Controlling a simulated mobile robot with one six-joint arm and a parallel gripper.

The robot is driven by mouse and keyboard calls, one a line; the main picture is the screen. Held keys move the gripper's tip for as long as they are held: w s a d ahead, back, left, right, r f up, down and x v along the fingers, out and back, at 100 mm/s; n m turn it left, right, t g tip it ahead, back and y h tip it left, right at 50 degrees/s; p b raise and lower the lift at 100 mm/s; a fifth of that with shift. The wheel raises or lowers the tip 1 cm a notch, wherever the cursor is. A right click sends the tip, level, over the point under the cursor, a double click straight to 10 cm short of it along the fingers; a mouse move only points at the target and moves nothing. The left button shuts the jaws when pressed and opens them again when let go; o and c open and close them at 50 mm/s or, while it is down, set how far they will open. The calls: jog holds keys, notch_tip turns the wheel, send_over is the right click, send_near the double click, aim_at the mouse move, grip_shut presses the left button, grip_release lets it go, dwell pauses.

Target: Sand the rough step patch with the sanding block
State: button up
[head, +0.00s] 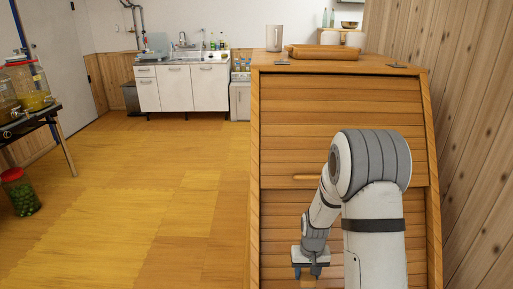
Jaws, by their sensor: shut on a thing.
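My gripper (308,272) is low in front of the wooden slatted cabinet, at the bottom of the head view. It points down and is shut on a small brown piece (308,283), which looks like the sanding block; its colour blends with the slats behind and its lower part is hard to make out. I cannot make out a step or a rough patch in this view.
The slatted wooden cabinet (340,115) fills the centre right, with a wooden tray (323,52) and a pale cup (275,38) on top. A plank wall is close on the right. At left are a jar table (40,115) and a green-filled jar (20,192). Open floor lies left of the cabinet.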

notch_tip(320, 180, down, 10)
jog(key=b, duration=0.7)
jog(key=shift+r, duration=0.2)
jog(key=shift+r, duration=0.15)
